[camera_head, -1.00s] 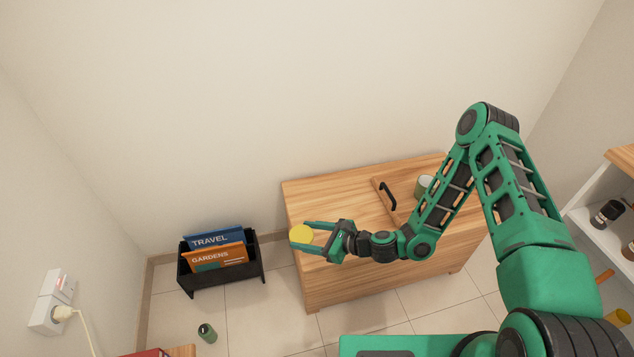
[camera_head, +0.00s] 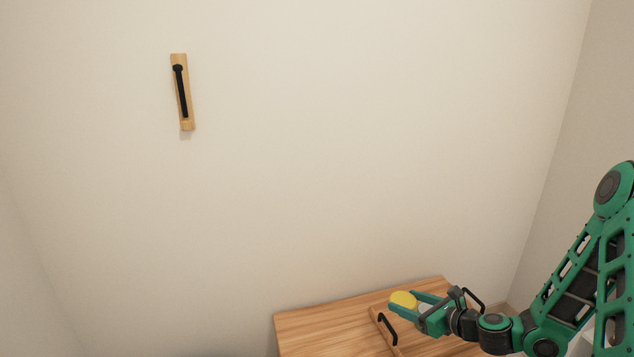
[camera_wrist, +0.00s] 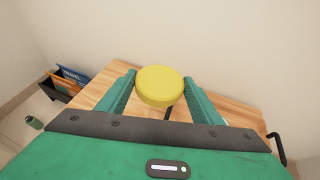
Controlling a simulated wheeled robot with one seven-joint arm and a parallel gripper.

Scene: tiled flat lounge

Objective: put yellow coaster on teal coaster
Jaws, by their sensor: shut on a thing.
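The yellow coaster (camera_head: 403,299) is a round disc held between the fingertips of my gripper (camera_head: 413,302). In the wrist view the yellow coaster (camera_wrist: 160,85) sits between the two green fingers of my gripper (camera_wrist: 160,90), above the wooden cabinet top. In the head view it is over the cabinet near the tray's black handle. No teal coaster can be made out in either current view; my gripper and arm cover part of the tray.
A wooden cabinet (camera_head: 310,325) stands against the wall. A wooden tray with black handles (camera_head: 387,328) lies on it, partly under my gripper. The cabinet's left part is clear. A wall rack (camera_head: 182,95) hangs at upper left. A magazine holder (camera_wrist: 62,85) and a green can (camera_wrist: 35,123) are on the floor.

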